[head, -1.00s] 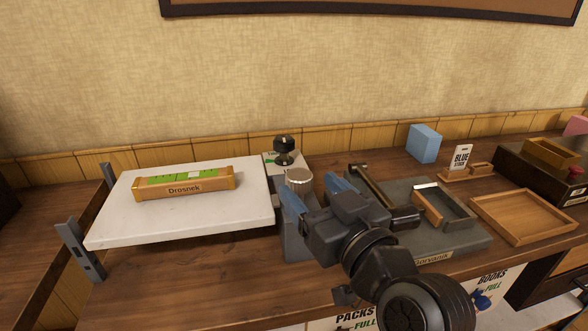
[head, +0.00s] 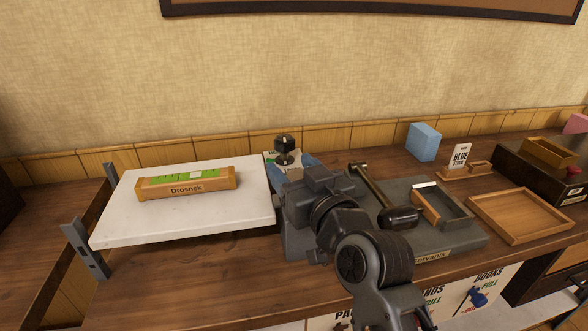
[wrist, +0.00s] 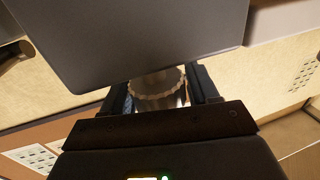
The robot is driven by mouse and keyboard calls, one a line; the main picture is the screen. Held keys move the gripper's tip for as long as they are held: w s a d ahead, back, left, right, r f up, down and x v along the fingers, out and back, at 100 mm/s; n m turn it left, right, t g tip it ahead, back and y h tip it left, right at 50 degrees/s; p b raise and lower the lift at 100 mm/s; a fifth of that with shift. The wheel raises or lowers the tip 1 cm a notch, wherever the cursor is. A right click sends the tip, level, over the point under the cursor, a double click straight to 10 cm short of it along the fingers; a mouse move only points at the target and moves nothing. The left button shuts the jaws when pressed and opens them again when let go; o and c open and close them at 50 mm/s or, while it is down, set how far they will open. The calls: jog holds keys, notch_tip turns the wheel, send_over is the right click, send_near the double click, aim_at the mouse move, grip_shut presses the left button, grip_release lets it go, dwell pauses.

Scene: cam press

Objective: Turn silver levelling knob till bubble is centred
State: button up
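The wooden spirit level (head: 187,190), labelled Drosnek, lies on the white slab (head: 235,222) at the left. Its green vial (head: 170,178) shows a pale patch right of middle. I cannot tell for certain whether this is the bubble. The silver levelling knob (wrist: 158,88), with a ribbed edge, lies between my gripper's fingers (wrist: 162,88) in the wrist view. The fingers sit close on both sides of it; whether they touch is unclear. In the head view my gripper (head: 290,170) covers the knob, at the slab's right edge.
A black round knob (head: 284,146) stands just behind my gripper. The grey press base (head: 455,240) with a long lever (head: 372,187) is to the right. A blue block (head: 424,142) and a wooden tray (head: 520,214) are farther right. The front left tabletop is clear.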

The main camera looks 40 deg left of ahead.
jog(key=c, duration=0.7)
